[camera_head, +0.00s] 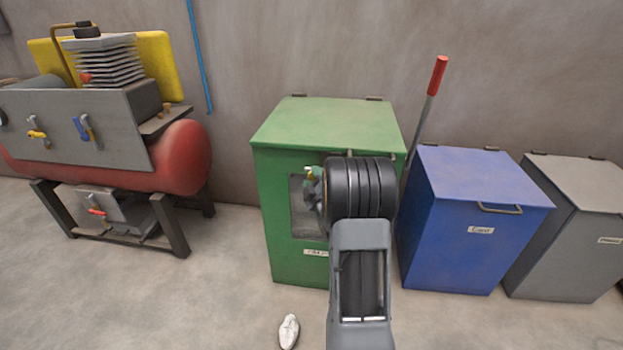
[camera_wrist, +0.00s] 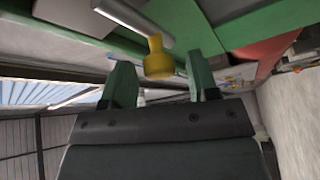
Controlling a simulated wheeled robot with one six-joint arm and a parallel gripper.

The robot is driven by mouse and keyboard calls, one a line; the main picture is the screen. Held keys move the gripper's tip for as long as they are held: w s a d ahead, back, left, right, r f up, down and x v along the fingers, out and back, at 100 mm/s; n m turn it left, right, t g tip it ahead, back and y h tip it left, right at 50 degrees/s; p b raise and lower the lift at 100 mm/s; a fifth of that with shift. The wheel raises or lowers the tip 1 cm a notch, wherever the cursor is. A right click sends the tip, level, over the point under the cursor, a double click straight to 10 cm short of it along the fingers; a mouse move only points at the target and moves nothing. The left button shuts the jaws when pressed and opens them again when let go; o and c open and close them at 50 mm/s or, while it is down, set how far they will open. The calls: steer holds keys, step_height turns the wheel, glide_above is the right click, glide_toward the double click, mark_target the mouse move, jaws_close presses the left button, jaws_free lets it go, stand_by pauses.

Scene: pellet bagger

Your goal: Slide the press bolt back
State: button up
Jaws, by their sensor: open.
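The green press (camera_head: 325,122) stands against the wall in the head view, and my arm covers part of its front. The yellow knob (camera_wrist: 158,58) of the press bolt is in the wrist view, with a grey metal bar (camera_wrist: 128,18) beside it at upper left. A small yellow part, likely the same knob, shows at the press front in the head view (camera_head: 311,172). My gripper (camera_wrist: 161,66) is open, with the knob between or just beyond its two green fingertips; I cannot tell whether they touch it. In the head view my gripper is mostly hidden behind my wrist.
A red-handled lever (camera_head: 437,76) rises between the press and a blue bin (camera_head: 480,180). A grey bin (camera_head: 585,190) stands further right. A red compressor (camera_head: 185,155) is at left. A small white object (camera_head: 289,331) lies on the floor in front of the press.

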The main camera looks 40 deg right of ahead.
steer(key=shift+w+d+r, duration=0.1)
steer(key=shift+w, duration=0.4)
steer(key=shift+c, duration=0.2)
jaws_close()
